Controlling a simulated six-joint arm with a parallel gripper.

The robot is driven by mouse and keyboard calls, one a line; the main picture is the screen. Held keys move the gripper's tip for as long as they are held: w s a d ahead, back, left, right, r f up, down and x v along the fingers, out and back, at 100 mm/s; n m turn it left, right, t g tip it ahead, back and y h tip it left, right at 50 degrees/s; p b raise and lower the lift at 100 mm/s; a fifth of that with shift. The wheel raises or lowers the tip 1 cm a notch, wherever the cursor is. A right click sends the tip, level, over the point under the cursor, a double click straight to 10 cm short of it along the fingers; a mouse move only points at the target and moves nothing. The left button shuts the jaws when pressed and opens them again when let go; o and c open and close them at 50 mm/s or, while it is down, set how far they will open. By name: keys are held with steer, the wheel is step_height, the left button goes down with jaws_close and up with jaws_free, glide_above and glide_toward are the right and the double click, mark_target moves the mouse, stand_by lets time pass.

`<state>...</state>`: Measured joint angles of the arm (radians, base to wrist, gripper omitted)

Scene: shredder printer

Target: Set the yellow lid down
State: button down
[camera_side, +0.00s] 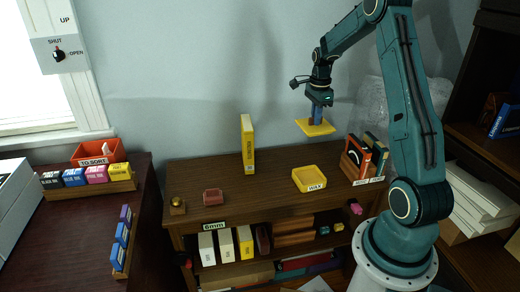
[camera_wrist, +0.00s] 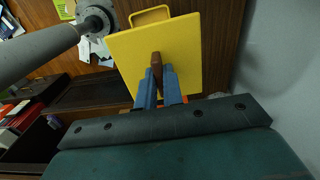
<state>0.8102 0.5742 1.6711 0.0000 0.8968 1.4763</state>
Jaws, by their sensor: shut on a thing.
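The yellow lid (camera_side: 303,124) is a flat square plate held in the air above the wooden shelf top. It also fills the middle of the wrist view (camera_wrist: 185,50). My gripper (camera_side: 317,117) is shut on the lid's brown knob (camera_wrist: 156,62), with the blue fingers on either side of it. A yellow open box (camera_side: 310,187) with a label that seems to read WAX stands on the shelf top below the lid, apart from it. In the wrist view a yellow rim (camera_wrist: 151,11), apparently the box, shows past the lid's far edge; the rest is hidden.
A tall yellow book or carton (camera_side: 247,145) stands upright left of the box. Several dark and red books (camera_side: 362,160) stand close on its right. A small red object (camera_side: 213,197) and a brass-coloured one (camera_side: 177,206) sit at the left. The shelf top (camera_side: 265,195) between is clear.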

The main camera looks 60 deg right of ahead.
steer(key=w+d+f, duration=0.2)
steer(key=w+d, duration=0.2)
steer(key=d, duration=0.6)
steer(key=shift+d+f+m, duration=0.15)
steer(key=shift+d+m, duration=0.25)
step_height(320, 180, down, 20)
stand_by(0.8)
steer(key=shift+f, duration=0.15)
steer(key=c, duration=1.5)
jaws_free()
steer(key=shift+c, duration=0.2)
step_height(320, 180, up, 12)
